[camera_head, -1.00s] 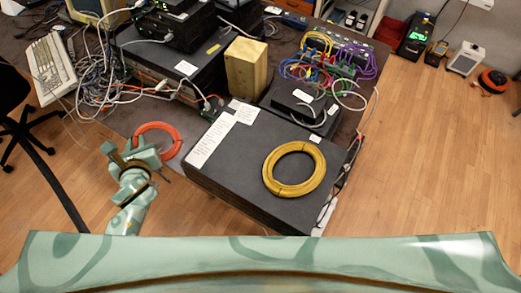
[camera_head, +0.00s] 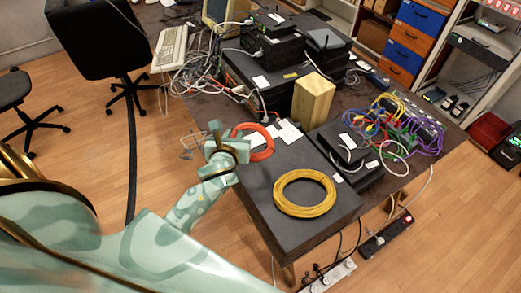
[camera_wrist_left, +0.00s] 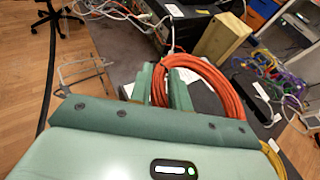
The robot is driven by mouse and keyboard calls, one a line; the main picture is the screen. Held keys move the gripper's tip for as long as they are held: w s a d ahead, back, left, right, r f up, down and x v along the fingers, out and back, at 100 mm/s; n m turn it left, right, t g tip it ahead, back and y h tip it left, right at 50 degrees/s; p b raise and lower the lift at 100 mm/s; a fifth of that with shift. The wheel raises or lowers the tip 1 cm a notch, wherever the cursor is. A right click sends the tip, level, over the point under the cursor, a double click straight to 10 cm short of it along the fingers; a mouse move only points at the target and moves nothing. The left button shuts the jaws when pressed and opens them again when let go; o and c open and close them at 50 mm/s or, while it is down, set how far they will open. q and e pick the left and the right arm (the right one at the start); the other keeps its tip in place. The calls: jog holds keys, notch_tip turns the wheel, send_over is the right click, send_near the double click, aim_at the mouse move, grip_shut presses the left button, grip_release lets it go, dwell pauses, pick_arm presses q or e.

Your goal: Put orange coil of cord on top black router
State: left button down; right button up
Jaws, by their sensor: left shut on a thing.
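The orange coil of cord (camera_head: 267,153) is in my left gripper (camera_head: 229,145), at the far left edge of a large black box (camera_head: 255,187) in the head view. Smaller black router-like boxes (camera_head: 350,158) stand right of the large box, and a black stack (camera_head: 275,45) stands farther back. Which one is the router is unclear. My right gripper is not in view.
A yellow coil (camera_head: 305,208) lies on the large black box, with white papers (camera_head: 288,131) behind the orange coil. A wooden block (camera_head: 312,99) stands farther back. Tangled coloured cables (camera_head: 405,125) lie at the right, grey cables and a keyboard (camera_head: 170,48) at the back left.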

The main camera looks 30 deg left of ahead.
pick_arm(q)
jog(key=b, duration=0.4)
send_over(255, 150)
notch_tip(255, 150, down, 7)
jog(key=shift+s+a+r, duration=0.1)
jog(key=f, duration=0.2)
jog(key=f+b, duration=0.1)
jog(key=shift+w+f+b, duration=0.2)
jog(key=shift+f+b, duration=0.1)
jog(key=shift+f, duration=0.05)
jog(key=shift+r, duration=0.15)
jog(key=c, duration=1.3)
grip_release()
